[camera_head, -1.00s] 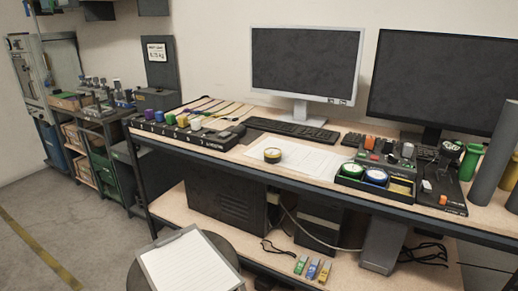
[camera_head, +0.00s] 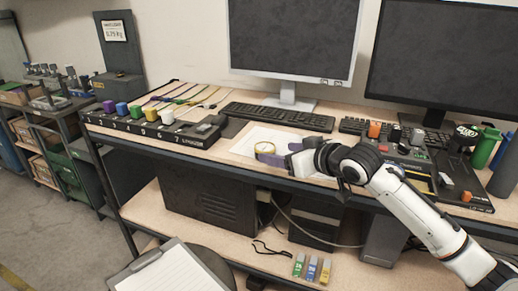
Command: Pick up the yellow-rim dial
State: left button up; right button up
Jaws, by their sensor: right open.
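The yellow-rim dial (camera_head: 264,148) sits on the white paper on the workbench, in front of the keyboard. My right gripper (camera_head: 280,159) reaches in from the right, low over the paper. It is open, and its fingers are right at the dial's near and right side. They overlap part of the dial, and I cannot tell whether they touch it. My left gripper is not in view.
A black box with coloured numbered knobs (camera_head: 150,132) stands to the left. A keyboard (camera_head: 278,116) and monitors stand behind. Control panels and green cylinders (camera_head: 484,148) are at the right.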

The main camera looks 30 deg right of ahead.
aim_at(270, 150)
jog(key=shift+w+a, duration=0.1)
jog(key=shift+w, duration=0.35)
jog(key=shift+x, duration=1.15)
jog(key=shift+w+f, duration=0.25)
jog(key=x, duration=0.4)
jog(key=shift+w, duration=0.1)
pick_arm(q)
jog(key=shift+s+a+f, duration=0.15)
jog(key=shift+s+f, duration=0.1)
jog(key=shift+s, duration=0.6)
pick_arm(e)
jog(key=c, duration=1.2)
